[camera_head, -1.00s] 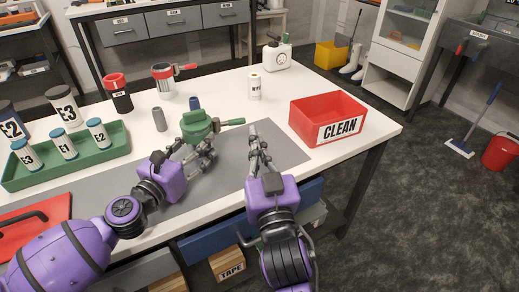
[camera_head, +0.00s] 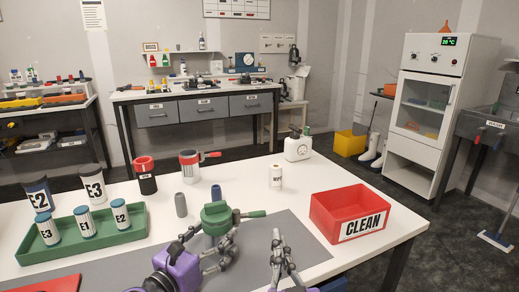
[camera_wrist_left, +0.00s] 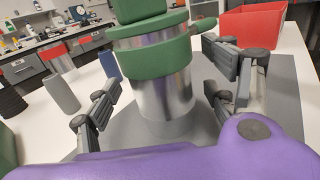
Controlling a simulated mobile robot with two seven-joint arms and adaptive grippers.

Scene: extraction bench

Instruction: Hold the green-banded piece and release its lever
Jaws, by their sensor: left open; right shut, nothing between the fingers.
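The green-banded piece (camera_head: 216,217) stands upright on the grey mat, with a green top and a green lever (camera_head: 252,214) pointing right. In the left wrist view its silver body (camera_wrist_left: 165,98) shows below the green band. My left gripper (camera_head: 210,248) is open, with its fingers on either side of the body; in the left wrist view (camera_wrist_left: 163,95) a gap shows beside the left finger. My right gripper (camera_head: 279,240) is shut and empty, just below and right of the lever's end, apart from it in the picture.
A red CLEAN bin (camera_head: 320,221) stands to the right. A red-banded piece (camera_head: 189,168), a grey cylinder (camera_head: 181,205), a blue cylinder (camera_head: 216,193) and a white bottle (camera_head: 276,177) stand behind. A green tray (camera_head: 90,247) with labelled jars is at left.

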